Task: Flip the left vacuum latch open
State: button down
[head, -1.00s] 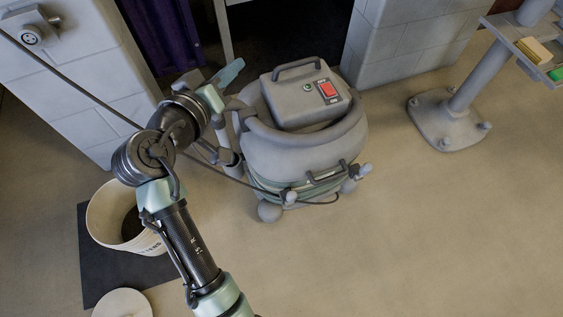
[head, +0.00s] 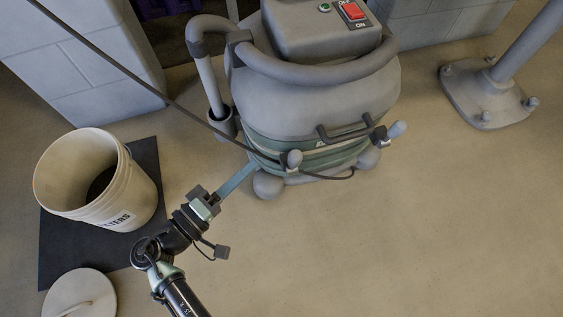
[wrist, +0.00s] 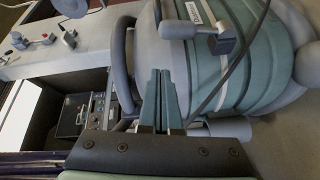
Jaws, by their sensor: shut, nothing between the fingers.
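The grey vacuum (head: 315,95) stands on the floor at the top centre of the head view, with a green band around its body. The left latch (head: 292,160) is a small grey lever with a rounded knob on that band. It also shows at the top of the wrist view (wrist: 195,29). My gripper (head: 251,166) points at the vacuum's lower left side, just left of the latch and seemingly apart from it. In the wrist view my fingers (wrist: 160,75) are shut together and empty, below the latch. Whether the fingertips touch the vacuum body is unclear.
The right latch (head: 396,131) sits beyond the carry handle (head: 345,131). A black cable (head: 185,112) runs across, passing by the left latch. A hose pipe (head: 210,90) stands at the vacuum's left. A white bucket (head: 145,195) is on a dark mat.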

aim_at(294, 164)
jog(key=shift+n+t+h, duration=0.3)
jog(key=shift+n+t, duration=0.3)
jog(key=f, duration=0.1)
jog(key=s+f+b, duration=0.2)
jog(key=f, duration=0.1)
jog(key=f+b+x, duration=0.1)
jog(key=b+x, duration=0.3)
jog(key=x, duration=0.6)
jog(key=shift+r, duration=0.4)
jog(key=shift+s+p, duration=0.25)
jog(key=shift+p, duration=0.1)
